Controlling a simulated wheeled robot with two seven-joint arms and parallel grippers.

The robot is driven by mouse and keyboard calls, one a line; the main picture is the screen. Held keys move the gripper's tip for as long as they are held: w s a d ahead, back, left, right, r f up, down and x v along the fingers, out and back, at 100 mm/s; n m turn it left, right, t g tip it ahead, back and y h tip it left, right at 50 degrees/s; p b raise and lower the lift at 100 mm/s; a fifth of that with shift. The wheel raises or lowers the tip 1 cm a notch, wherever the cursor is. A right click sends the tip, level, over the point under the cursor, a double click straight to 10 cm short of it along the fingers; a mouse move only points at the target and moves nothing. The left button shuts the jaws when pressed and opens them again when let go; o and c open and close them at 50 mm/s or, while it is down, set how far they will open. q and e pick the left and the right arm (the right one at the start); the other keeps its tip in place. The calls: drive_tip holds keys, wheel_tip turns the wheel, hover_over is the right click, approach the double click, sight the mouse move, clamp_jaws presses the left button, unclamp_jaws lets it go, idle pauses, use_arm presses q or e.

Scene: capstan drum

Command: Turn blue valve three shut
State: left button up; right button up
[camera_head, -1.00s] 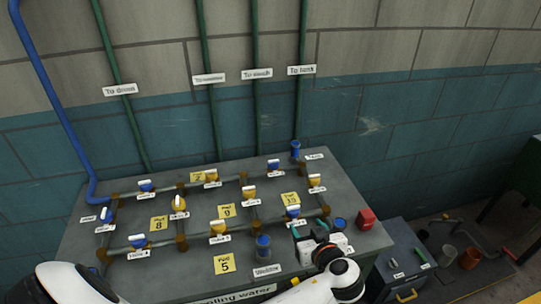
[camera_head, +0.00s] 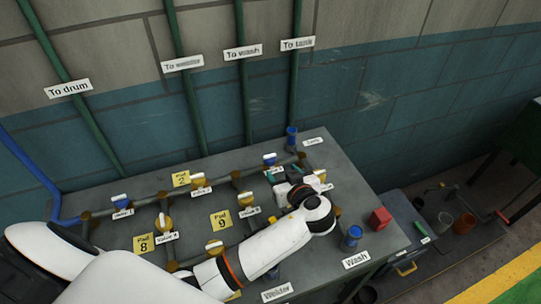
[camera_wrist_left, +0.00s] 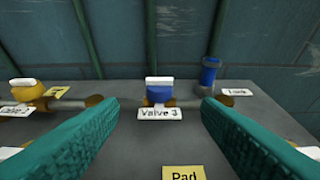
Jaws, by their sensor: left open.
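Blue valve three (camera_head: 270,159) is at the back of the grey table, with a white bar handle on top. In the left wrist view the valve (camera_wrist_left: 159,93) is upright, centred, with its "Valve 3" label (camera_wrist_left: 159,113) in front. The handle runs left to right there, roughly along the pipe. My left gripper (camera_head: 288,174) is open and empty, just in front of the valve. Its teal fingers stand apart in the left wrist view, one on each side of the valve's line, not touching it. My right gripper is not in view.
A blue cylinder (camera_wrist_left: 209,72) with a label stands right of the valve. A yellow valve (camera_wrist_left: 28,91) is to its left. Brown pipes and yellow pads, including Pad 9 (camera_head: 221,221), cover the table.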

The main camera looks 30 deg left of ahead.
sight(270, 159)
use_arm(q)
drive_tip(key=p+x, duration=0.1)
drive_tip(key=x, duration=0.7)
drive_tip(key=shift+w+a+f, duration=0.1)
drive_tip(key=shift+a, duration=0.15)
drive_tip(key=shift+w+a+f, duration=0.35)
drive_tip(key=shift+w+a, duration=0.05)
drive_tip(key=shift+a, duration=0.1)
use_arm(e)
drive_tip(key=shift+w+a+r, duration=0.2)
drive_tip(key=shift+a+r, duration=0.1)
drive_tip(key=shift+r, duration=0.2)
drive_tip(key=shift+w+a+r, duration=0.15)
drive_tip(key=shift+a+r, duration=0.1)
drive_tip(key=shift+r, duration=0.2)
use_arm(q)
drive_tip(key=shift+c, duration=0.4)
drive_tip(key=c, duration=0.9)
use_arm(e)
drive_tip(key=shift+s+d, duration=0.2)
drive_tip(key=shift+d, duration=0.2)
